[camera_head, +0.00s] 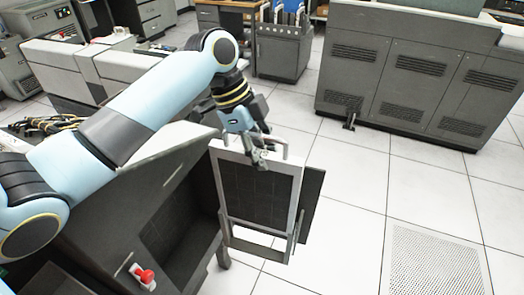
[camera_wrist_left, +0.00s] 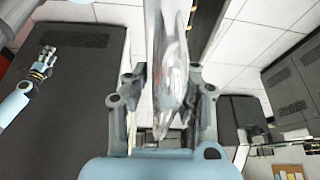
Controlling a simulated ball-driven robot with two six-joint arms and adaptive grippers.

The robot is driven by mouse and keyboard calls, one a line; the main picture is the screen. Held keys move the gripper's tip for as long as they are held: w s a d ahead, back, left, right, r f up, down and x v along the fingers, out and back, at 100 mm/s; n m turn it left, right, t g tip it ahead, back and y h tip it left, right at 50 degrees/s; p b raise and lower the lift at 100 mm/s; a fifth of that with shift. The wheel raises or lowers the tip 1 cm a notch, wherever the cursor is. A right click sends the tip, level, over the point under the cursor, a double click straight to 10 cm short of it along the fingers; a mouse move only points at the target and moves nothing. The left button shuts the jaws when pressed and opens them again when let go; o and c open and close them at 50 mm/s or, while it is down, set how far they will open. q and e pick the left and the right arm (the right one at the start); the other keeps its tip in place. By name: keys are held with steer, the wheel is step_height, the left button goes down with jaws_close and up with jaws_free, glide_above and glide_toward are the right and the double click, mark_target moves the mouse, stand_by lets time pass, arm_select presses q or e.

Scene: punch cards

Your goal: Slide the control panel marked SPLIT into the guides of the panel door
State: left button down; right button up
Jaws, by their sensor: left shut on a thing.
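The control panel (camera_head: 258,192) is a dark gridded plate in a light grey frame with a handle on top. It stands near upright in the middle of the head view; I cannot read its marking. My left gripper (camera_head: 261,160) is shut at its top edge, on the handle. The fingers also show around a blurred, shiny part in the left wrist view (camera_wrist_left: 160,132). The panel door (camera_head: 312,205) shows as a dark plate behind the panel. Its light metal guides (camera_head: 260,231) surround the panel's lower part; the exact seating is unclear. My right gripper (camera_wrist_left: 43,65) shows small in the left wrist view.
Grey cabinets with vents (camera_head: 405,75) stand at the back right. The tiled floor (camera_head: 385,215) on the right is clear.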

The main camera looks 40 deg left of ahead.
mark_target(259, 177)
arm_select(q)
steer(key=s+b+x, duration=0.1)
steer(key=b+x, duration=0.2)
steer(key=x, duration=0.3)
steer(key=shift+s+a+f+b, duration=0.25)
steer(key=shift+s+f+b, duration=0.1)
steer(key=shift+f+b, duration=0.1)
stand_by(0.4)
steer(key=shift+a, duration=0.15)
steer(key=shift+s+a+r+p, duration=0.1)
steer(key=shift+s+a+p, duration=0.05)
steer(key=shift+a+p, duration=0.3)
steer(key=shift+r, duration=0.2)
steer(key=shift+a+f, duration=0.1)
steer(key=shift+a, duration=0.15)
steer(key=shift+f, duration=0.1)
